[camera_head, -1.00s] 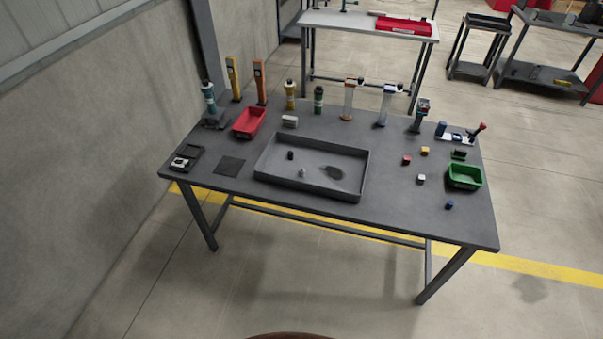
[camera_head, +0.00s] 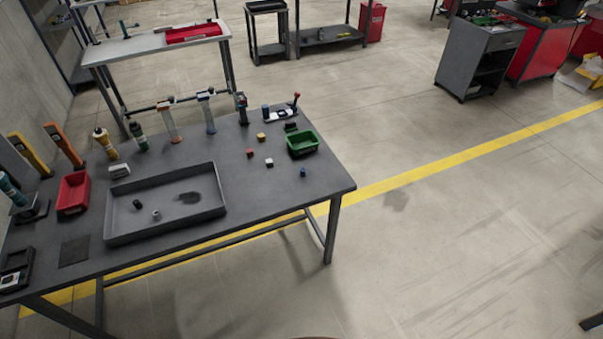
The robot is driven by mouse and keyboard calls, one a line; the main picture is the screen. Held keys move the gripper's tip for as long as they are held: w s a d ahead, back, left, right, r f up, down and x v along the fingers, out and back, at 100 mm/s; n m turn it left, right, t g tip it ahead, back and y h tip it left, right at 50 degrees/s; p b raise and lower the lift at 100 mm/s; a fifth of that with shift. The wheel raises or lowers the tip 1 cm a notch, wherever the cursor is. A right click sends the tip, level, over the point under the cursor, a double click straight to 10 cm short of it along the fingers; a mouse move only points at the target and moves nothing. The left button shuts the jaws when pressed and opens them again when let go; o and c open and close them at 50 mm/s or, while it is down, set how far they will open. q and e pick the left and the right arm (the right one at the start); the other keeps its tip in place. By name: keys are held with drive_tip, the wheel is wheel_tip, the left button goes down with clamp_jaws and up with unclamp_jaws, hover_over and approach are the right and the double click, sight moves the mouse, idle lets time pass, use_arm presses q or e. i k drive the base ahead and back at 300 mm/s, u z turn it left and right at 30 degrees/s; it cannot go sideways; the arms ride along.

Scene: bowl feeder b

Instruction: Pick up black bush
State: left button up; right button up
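A small black cylindrical piece, likely the black bush (camera_head: 137,204), is in the shallow grey tray (camera_head: 163,231) on the dark table. A small light grey cylindrical piece (camera_head: 156,214) is just right of it in the tray, apart from it. A dark round patch (camera_head: 189,197) lies further right on the tray floor. Neither of my grippers shows in the head view.
The dark table (camera_head: 290,188) also carries a red bin (camera_head: 73,193), a green bin (camera_head: 302,143), several small coloured blocks and a back row of upright tools. Open floor lies right of the table. A grey cabinet (camera_head: 479,60) stands further off.

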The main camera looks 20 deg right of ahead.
sight(137, 205)
drive_tip(key=k, duration=1.3)
drive_tip(key=u, duration=0.65)
drive_tip(key=i, duration=0.65)
drive_tip(key=u, duration=0.95)
drive_tip(key=i, duration=1.6)
drive_tip(key=z, duration=1.1)
drive_tip(key=i, duration=0.65)
drive_tip(key=z, duration=0.55)
